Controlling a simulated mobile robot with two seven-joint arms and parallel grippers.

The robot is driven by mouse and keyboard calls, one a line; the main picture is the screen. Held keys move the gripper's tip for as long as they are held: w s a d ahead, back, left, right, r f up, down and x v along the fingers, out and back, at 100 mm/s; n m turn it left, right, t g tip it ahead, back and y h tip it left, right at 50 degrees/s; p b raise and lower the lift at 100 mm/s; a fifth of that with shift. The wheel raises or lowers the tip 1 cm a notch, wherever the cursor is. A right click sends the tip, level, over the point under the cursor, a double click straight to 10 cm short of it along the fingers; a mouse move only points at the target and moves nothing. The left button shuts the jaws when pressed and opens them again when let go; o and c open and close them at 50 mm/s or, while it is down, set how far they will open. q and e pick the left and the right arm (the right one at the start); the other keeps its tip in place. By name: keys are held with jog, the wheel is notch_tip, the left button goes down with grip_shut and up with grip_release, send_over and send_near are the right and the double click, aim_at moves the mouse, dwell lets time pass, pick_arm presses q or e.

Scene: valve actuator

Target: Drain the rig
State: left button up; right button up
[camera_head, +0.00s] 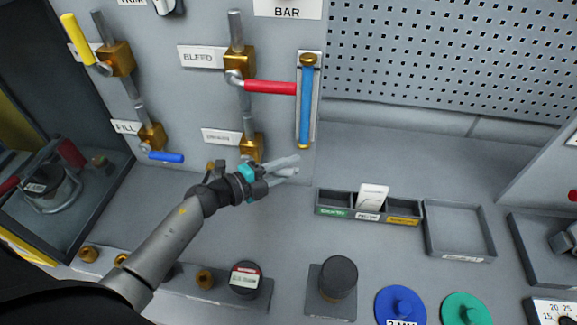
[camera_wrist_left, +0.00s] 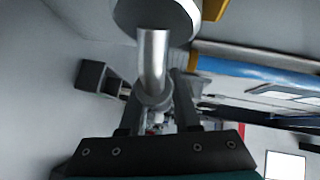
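The rig's panel carries brass valves on grey pipes. A lower brass valve (camera_head: 250,147) stands beside a small label (camera_head: 221,136) that I cannot read clearly. My left gripper (camera_head: 288,166) is just in front of and below this valve, pointing right, and hides its handle. In the left wrist view the fingers (camera_wrist_left: 157,104) stand apart, one on each side of a bent silver stem (camera_wrist_left: 153,58) under a round disc. I cannot tell whether they touch it. The BLEED valve (camera_head: 238,66) has a red lever (camera_head: 270,87) pointing right. My right gripper is not in view.
A blue-filled sight tube (camera_head: 307,100) is right of the valves. The FILL valve (camera_head: 151,135) has a blue lever (camera_head: 165,157); a yellow lever (camera_head: 77,39) is upper left. A card tray (camera_head: 345,212), an empty tray (camera_head: 459,230) and knobs occupy the bench.

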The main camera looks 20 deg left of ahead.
pick_arm(q)
grip_shut()
dwell(1.0)
